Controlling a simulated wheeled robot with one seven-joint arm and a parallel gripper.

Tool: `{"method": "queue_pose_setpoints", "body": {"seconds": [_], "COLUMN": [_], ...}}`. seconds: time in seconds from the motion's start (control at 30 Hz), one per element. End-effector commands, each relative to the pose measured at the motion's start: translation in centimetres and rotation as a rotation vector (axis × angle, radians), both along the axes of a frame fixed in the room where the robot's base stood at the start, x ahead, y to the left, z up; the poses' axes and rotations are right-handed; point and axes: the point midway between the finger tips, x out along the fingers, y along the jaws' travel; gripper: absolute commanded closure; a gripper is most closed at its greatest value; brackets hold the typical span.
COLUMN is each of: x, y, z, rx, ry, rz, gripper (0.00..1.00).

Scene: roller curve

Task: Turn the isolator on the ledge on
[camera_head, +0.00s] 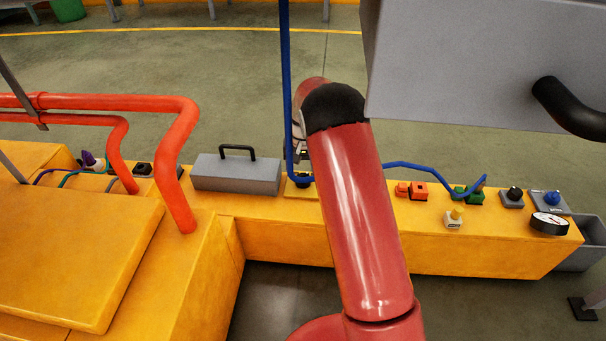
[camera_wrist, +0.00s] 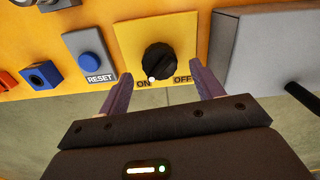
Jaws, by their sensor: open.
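The isolator is a black rotary knob (camera_wrist: 160,61) on a yellow plate (camera_wrist: 183,24) marked ON at its lower left and OFF at its lower right. The white mark on the knob points to the lower left, beside the ON label. My gripper (camera_wrist: 160,70) is open, one finger on each side of the knob; I cannot tell whether either finger touches it. In the head view the isolator (camera_head: 301,184) sits on the yellow ledge (camera_head: 285,242), partly hidden behind my red arm and a blue pipe. My gripper is mostly hidden there.
A grey box with a black handle (camera_head: 238,174) stands close beside the isolator. A blue RESET button (camera_wrist: 91,62) and a blue socket (camera_wrist: 40,76) lie on its other side. Orange blocks (camera_head: 413,191) and a gauge (camera_head: 549,223) are farther right. Red pipes (camera_head: 178,140) rise at left.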

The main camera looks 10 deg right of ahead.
Motion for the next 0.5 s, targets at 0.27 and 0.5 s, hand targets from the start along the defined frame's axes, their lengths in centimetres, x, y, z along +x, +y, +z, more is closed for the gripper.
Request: {"method": "queue_pose_setpoints", "body": {"seconds": [0.27,0.5], "x": [0.0,0.0], "y": [0.0,0.0], "z": [4.3,4.8], "rx": [0.0,-0.001], "ry": [-0.001,0.002], "rz": [0.0,0.0], "gripper": [0.34,0.34]}}
